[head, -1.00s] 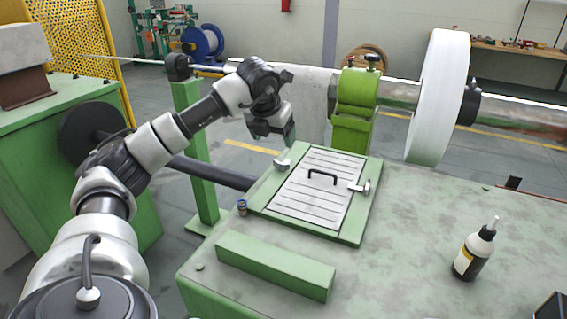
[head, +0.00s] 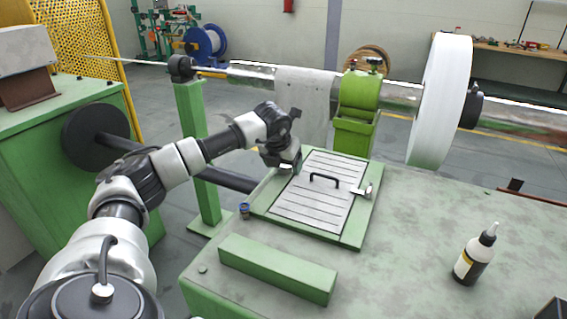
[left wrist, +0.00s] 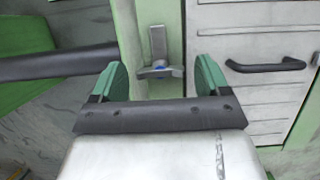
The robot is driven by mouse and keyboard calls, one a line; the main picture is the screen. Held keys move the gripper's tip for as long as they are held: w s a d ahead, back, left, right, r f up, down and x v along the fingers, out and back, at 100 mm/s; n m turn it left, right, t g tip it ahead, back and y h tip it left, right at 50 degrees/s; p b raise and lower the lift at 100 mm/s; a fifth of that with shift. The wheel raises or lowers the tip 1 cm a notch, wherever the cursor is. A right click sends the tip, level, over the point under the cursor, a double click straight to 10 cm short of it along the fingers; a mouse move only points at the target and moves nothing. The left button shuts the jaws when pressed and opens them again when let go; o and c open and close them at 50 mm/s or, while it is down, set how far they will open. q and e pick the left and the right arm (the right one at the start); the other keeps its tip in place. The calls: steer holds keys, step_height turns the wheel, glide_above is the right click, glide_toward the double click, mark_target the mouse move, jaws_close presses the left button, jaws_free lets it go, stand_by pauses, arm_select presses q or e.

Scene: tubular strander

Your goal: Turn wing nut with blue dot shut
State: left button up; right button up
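The wing nut with the blue dot (left wrist: 160,71) shows in the left wrist view, at the left edge of the slatted hatch cover (left wrist: 250,95), with a grey latch plate (left wrist: 157,40) beyond it. My left gripper (left wrist: 161,80) is open, its two green fingers apart on either side of the wing nut; I cannot tell whether they touch it. In the head view my left gripper (head: 287,166) is at the hatch's left edge and largely hides that nut. A second wing nut (head: 364,190) is at the hatch's right edge. My right gripper is not in view.
The hatch has a black handle (head: 324,178). A green bar (head: 277,268) and a small blue-topped fitting (head: 244,210) are in front of it. A glue bottle (head: 475,256) stands at the right. A shaft with a white disc (head: 440,100) runs behind.

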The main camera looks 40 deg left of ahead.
arm_select(q)
steer(key=c, duration=0.8)
steer(key=shift+c, duration=0.2)
steer(key=shift+m, duration=0.4)
steer(key=m+h, duration=0.1)
steer(key=m, duration=0.2)
steer(key=shift+a, duration=0.1)
steer(key=m+h, duration=0.1)
steer(key=m, duration=0.1)
steer(key=m+h, duration=0.1)
steer(key=m, duration=0.2)
steer(key=shift+r+h, duration=0.15)
steer(key=shift+h, duration=0.15)
steer(key=m+g+h+p, duration=0.1)
steer(key=m, duration=0.3)
steer(key=shift+w+a+m, duration=0.1)
steer(key=shift+m, duration=0.3)
steer(key=m+g+h, duration=0.1)
steer(key=m, duration=0.3)
steer(key=shift+g, duration=0.4)
steer(key=shift+m, duration=0.3)
